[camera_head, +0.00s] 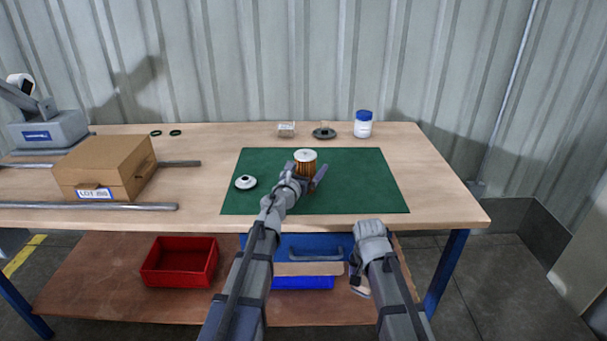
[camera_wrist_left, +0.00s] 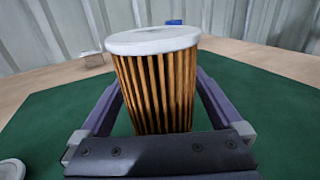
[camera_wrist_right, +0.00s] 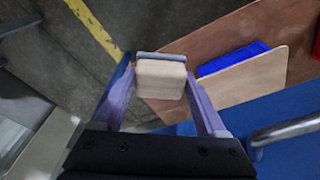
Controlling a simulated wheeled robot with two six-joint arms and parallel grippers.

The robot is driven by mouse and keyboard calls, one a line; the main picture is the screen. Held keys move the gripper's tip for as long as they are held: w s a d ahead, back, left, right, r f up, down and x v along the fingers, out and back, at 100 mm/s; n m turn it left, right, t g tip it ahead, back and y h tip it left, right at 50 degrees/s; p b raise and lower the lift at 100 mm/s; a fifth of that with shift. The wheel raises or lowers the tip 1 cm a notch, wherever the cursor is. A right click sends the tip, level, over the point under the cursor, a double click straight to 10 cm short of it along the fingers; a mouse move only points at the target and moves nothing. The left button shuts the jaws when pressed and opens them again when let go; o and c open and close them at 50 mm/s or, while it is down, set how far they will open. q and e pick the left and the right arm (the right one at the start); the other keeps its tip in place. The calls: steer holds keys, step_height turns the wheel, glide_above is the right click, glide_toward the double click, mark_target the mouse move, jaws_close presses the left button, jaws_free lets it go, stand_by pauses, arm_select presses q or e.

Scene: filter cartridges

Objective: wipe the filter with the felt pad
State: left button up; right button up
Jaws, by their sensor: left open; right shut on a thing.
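The filter (camera_head: 304,165) is a pleated brown cylinder with a white top cap, standing upright on the green mat (camera_head: 360,185). It fills the middle of the left wrist view (camera_wrist_left: 158,90). My left gripper (camera_head: 304,174) is open, with one finger on each side of the filter; whether they touch it I cannot tell. My right gripper (camera_wrist_right: 160,85) is shut on the felt pad (camera_wrist_right: 160,80), a beige block with a blue-grey backing. In the head view, my right gripper (camera_head: 358,278) hangs low in front of the table edge, and the pad is barely visible there.
A white round cap (camera_head: 246,182) lies left of the filter. Behind stand a clear box (camera_head: 286,130), a dark round dish (camera_head: 324,133) and a blue-lidded jar (camera_head: 363,126). A cardboard box (camera_head: 105,168) and metal rods are left. The mat's right side is clear.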

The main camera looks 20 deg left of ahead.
arm_select(q)
steer(key=shift+w, duration=0.1)
steer(key=c, duration=1.3)
steer(key=o, duration=1.3)
steer(key=s, duration=0.4)
steer(key=s+a, duration=0.1)
steer(key=s, duration=0.3)
steer(key=s+a, duration=0.1)
steer(key=s, duration=0.3)
steer(key=shift+w, duration=0.15)
